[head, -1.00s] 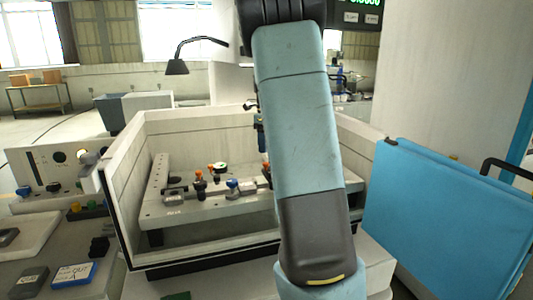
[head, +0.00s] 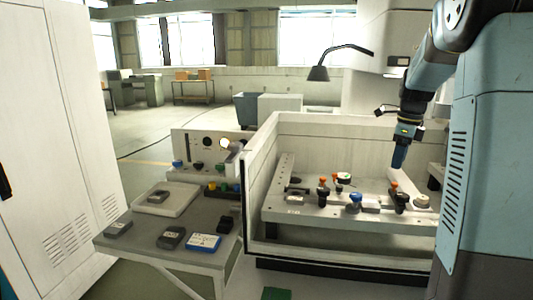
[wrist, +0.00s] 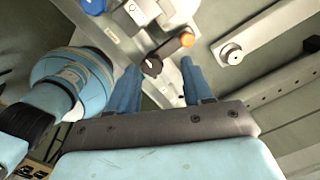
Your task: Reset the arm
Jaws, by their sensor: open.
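My gripper (head: 399,158) hangs inside the white machine tank (head: 262,150), above the right part of the grey work frame (head: 290,216). In the wrist view my gripper (wrist: 158,88) has its two blue fingers apart. Between and just beyond the fingertips is a dark clamp knob with an orange-tipped lever (wrist: 186,40). Whether a finger touches it I cannot tell. In the head view a dark knob (head: 401,199) with an orange part stands below the fingers. The gripper is open and seems empty.
Other clamps with a blue knob (head: 355,201) and an orange-topped black knob (head: 323,196) stand on the frame. At left a side table holds a white tray (head: 150,207), grey blocks (head: 171,238) and a blue-white box (head: 203,242). A desk lamp (head: 318,74) stands behind the tank.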

